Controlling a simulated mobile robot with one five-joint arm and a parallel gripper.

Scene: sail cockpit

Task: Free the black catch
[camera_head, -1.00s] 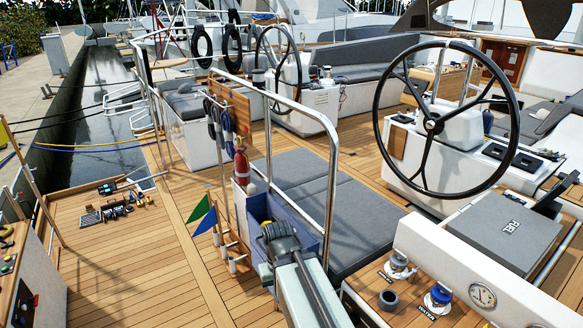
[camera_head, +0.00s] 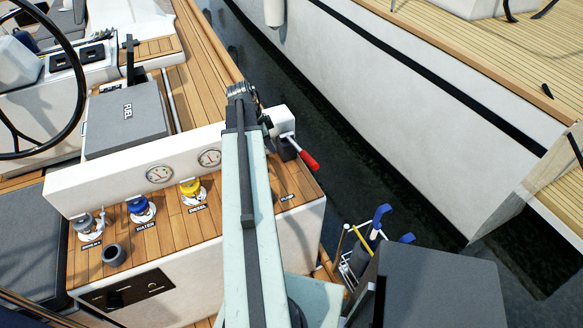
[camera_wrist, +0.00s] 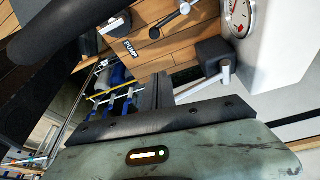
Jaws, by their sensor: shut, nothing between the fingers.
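A black block (camera_head: 287,148) sits at the right end of the white gauge panel, beside a metal lever with a red handle (camera_head: 309,160). The wrist view shows a black block (camera_wrist: 209,53) with a bare metal bar beside the panel. This may be the black catch, but I cannot tell for certain. A black upright piece (camera_head: 130,58) also stands behind the grey FUEL box (camera_head: 125,117). My gripper (camera_head: 241,92) is shut and empty, at the far end of my arm, above the panel's right end. My arm hides part of the console. No contact with the block is clear.
Blue (camera_head: 141,206) and yellow (camera_head: 191,189) caps and a dark cup (camera_head: 114,254) stand on the wooden console top. A PUMP label (camera_wrist: 130,48) lies near the lever. Dark water (camera_head: 330,130) and a white hull (camera_head: 420,100) lie to the right.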

